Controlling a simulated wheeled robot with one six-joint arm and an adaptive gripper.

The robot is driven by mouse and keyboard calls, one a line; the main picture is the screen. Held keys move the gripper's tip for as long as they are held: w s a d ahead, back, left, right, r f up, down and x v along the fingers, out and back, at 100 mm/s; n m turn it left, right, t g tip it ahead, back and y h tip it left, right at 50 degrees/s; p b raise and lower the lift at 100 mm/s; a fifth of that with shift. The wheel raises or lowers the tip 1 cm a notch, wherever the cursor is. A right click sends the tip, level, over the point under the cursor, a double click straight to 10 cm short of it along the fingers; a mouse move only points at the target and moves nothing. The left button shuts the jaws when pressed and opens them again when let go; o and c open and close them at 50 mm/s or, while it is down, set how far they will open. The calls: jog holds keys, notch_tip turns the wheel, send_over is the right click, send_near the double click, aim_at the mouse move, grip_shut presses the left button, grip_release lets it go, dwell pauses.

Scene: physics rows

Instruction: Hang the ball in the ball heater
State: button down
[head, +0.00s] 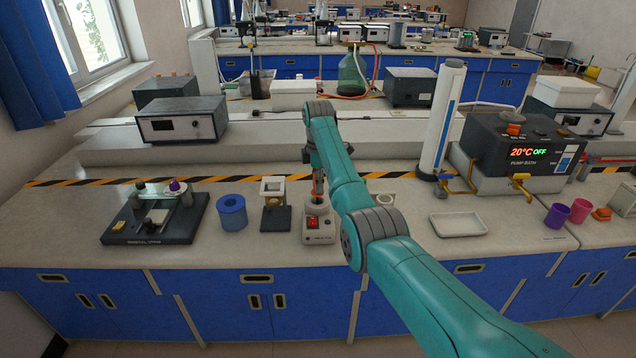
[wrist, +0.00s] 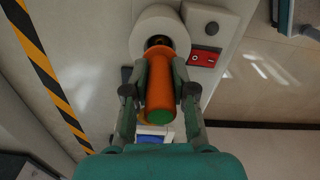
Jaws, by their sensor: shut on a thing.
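The ball heater (head: 319,231) is a white box with a red switch and a round white collar, on the bench below my gripper (head: 317,192). In the wrist view the heater's collar (wrist: 160,25) is at the top, with the red switch beside it. My gripper is shut on the orange handle (wrist: 159,88) of the ball tool, which has a green end. The handle lines up with the collar's opening, where a dark, brassy part shows. The ball itself cannot be made out, and I cannot tell whether it is seated.
A dark instrument (head: 155,222) is farther left. A white tray (head: 458,224), a tall white cylinder (head: 442,118) and a pump bath (head: 520,150) stand right.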

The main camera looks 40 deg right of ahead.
jog(key=shift+f, duration=0.1)
jog(key=shift+f, duration=1.25)
jog(key=shift+c, duration=2.4)
grip_release()
jog(key=shift+r, duration=3.55)
